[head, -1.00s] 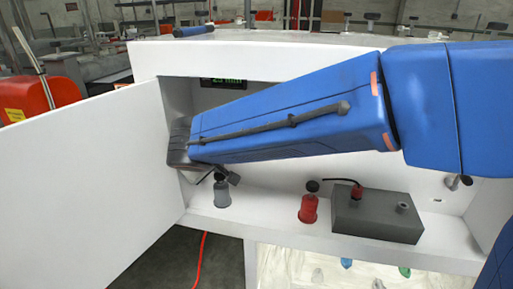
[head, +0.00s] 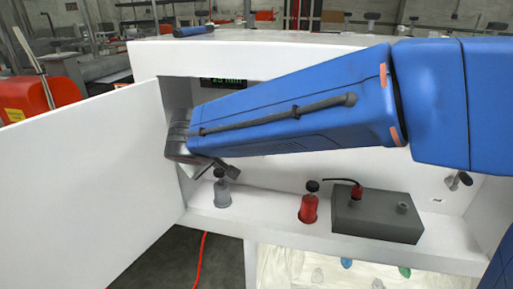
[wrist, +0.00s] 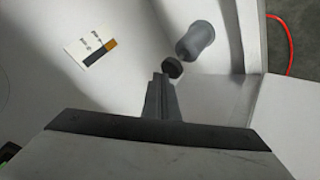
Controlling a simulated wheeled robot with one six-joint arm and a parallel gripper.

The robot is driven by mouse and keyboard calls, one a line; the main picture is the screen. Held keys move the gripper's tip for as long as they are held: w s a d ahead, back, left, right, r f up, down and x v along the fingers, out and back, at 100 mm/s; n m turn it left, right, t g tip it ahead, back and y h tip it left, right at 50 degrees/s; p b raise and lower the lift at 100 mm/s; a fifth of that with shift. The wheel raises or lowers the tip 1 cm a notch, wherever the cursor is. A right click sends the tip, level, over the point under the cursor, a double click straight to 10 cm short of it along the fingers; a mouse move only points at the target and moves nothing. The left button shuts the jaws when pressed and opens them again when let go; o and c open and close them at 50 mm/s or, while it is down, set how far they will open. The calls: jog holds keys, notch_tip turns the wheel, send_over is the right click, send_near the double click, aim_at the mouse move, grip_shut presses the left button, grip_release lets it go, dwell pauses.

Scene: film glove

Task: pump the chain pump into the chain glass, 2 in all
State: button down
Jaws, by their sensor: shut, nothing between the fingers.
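A grey pump bottle (head: 222,192) with a dark round knob stands on the cabinet floor at the left. A red pump bottle (head: 309,207) with a black knob stands to its right. Neither bottle's label can be read, so I cannot tell which is the chain pump. The grey bottle also shows in the wrist view (wrist: 196,40), its dark knob just beyond the fingertips. My gripper (wrist: 158,78) is shut and empty, close to that knob; a small gap seems to separate them. No glass can be made out; my arm hides part of the cabinet.
A grey box (head: 377,215) with a red fitting and black hose stands right of the red bottle. The open white door (head: 85,185) bounds the left side. A white label (wrist: 90,45) with an orange and black bar shows in the wrist view.

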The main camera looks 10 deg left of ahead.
aim_at(219, 172)
jog(key=shift+r, duration=3)
dwell(0.6)
jog(key=shift+f, duration=3)
